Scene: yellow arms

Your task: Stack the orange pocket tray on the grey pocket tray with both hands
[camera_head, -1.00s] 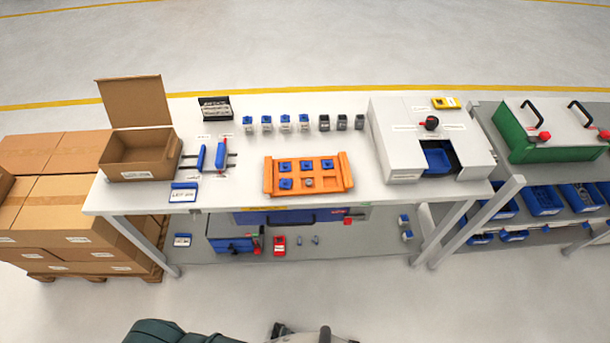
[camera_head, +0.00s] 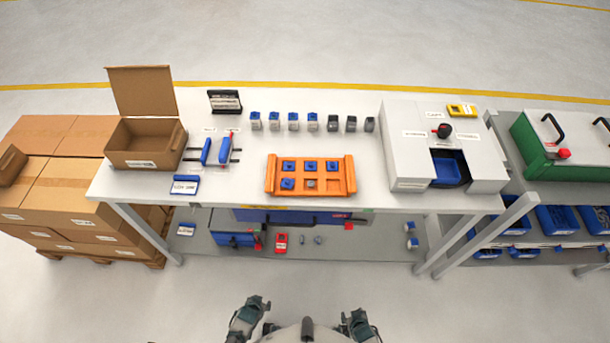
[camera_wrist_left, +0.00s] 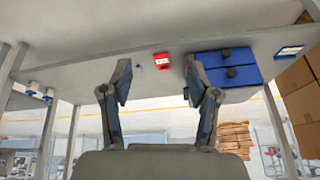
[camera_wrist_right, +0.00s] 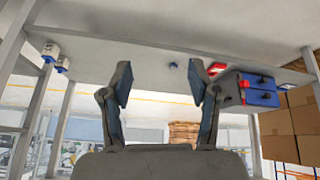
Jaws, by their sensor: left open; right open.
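The orange pocket tray (camera_head: 268,176) lies flat on the white worktable, near the front edge and about the middle. Several of its pockets hold blue-topped pieces, and one front pocket holds a grey piece. I cannot make out a grey pocket tray in any view. My left gripper (camera_wrist_left: 158,78) is open and empty, its two fingers apart. My right gripper (camera_wrist_right: 160,78) is also open and empty. In the head view my arms show at the bottom, in front of the table and well short of the tray.
The worktable (camera_head: 370,205) carries an open cardboard box (camera_head: 145,150) at left, blue-handled tools (camera_head: 224,150), a row of small blocks at the back and a white machine (camera_head: 410,150) at right. A lower shelf (camera_head: 345,245) holds a blue toolbox (camera_head: 235,232). Cartons (camera_head: 60,190) stand left.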

